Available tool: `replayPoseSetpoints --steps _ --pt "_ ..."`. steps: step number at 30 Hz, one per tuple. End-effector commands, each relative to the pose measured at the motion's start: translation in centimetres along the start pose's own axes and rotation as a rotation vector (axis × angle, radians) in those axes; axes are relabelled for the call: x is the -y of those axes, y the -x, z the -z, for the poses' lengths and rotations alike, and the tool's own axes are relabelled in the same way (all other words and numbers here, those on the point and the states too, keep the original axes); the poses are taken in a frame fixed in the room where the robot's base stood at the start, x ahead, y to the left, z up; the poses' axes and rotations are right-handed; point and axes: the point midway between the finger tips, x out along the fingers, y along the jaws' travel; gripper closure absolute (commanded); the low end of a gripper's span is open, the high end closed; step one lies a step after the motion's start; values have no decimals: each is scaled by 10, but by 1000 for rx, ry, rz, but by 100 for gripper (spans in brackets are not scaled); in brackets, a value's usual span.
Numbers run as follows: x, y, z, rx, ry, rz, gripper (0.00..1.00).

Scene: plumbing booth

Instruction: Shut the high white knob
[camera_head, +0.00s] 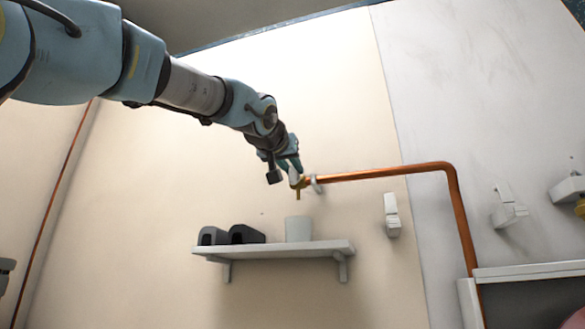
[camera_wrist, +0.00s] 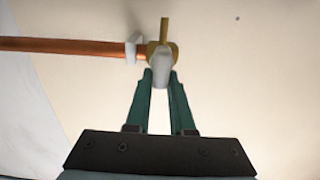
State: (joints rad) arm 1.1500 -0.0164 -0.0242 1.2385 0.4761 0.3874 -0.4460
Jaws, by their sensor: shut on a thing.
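The high white knob (camera_wrist: 161,71) sits on a brass valve (camera_wrist: 164,46) at the end of a copper pipe. In the wrist view my gripper (camera_wrist: 160,78) has its two green fingers closed on the knob, one on each side. The knob's far part shows above the fingertips. In the head view my gripper (camera_head: 291,168) reaches down to the brass valve (camera_head: 300,183) from the upper left. The knob shows there only as a small pale piece, partly hidden by my gripper.
The copper pipe (camera_head: 390,171) runs right along the wall, then bends down. Below the valve a white shelf (camera_head: 275,250) holds a white container (camera_head: 299,229) and two dark objects (camera_head: 230,235). White wall fittings (camera_head: 392,214) stand to the right. The wall left of the valve is clear.

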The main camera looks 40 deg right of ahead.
Motion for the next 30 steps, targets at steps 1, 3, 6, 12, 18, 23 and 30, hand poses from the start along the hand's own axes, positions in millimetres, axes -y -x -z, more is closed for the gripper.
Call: replayPoseSetpoints --steps 1,3,6,12,18,23,30 --pt "0 0 -1 2 0 0 100" --pt "0 0 -1 2 -2 0 100" --pt "0 0 -1 2 -12 1 100" --pt "-1 0 -1 2 -78 1 100" --pt "-4 -1 -2 3 -217 1 100" --pt "-7 -1 -3 3 -365 0 100" --pt "-11 -1 -5 4 -593 0 100"
